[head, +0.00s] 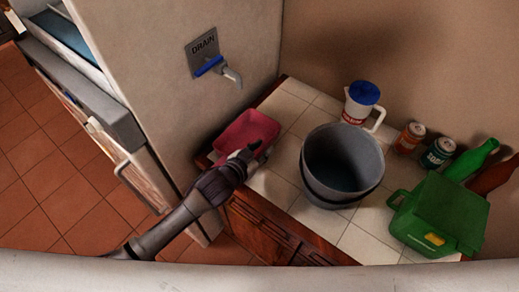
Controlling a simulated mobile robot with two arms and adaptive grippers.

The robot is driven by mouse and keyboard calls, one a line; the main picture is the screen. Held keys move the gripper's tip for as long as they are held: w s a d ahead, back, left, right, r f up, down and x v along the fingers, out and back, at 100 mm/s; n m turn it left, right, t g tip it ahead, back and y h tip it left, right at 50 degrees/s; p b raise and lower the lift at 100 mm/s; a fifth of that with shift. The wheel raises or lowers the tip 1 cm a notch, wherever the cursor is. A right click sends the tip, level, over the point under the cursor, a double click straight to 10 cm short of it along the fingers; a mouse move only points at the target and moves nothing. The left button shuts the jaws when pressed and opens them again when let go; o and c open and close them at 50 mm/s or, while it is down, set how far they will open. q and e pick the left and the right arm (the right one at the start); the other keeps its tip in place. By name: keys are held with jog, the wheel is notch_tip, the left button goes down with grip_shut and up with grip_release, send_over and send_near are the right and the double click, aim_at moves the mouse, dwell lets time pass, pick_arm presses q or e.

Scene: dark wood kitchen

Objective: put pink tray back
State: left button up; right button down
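The pink tray (247,130) lies at the left end of the white tiled counter, near the wall with the drain tap. My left gripper (251,150) is at the tray's near right edge, with its dark fingers over or at the rim. I cannot tell whether the fingers are closed on the tray. Part of the tray's near side is hidden behind the gripper. My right gripper does not show in the head view.
A grey bucket (343,150) stands on the counter right of the tray. A blue-lidded jug (359,106), cans (409,138), a green bottle (470,160) and a green box (440,212) stand further right. A drain tap (231,77) juts from the wall.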

pick_arm(q)
jog(key=shift+s+r, duration=0.1)
jog(key=shift+r, duration=0.1)
jog(key=b+v, duration=0.1)
jog(key=v, duration=0.9)
jog(key=shift+s+a, duration=0.2)
jog(key=shift+a, duration=0.05)
jog(key=shift+s+a+r, duration=0.3)
jog(key=shift+s+r, duration=0.05)
jog(key=shift+s, duration=0.15)
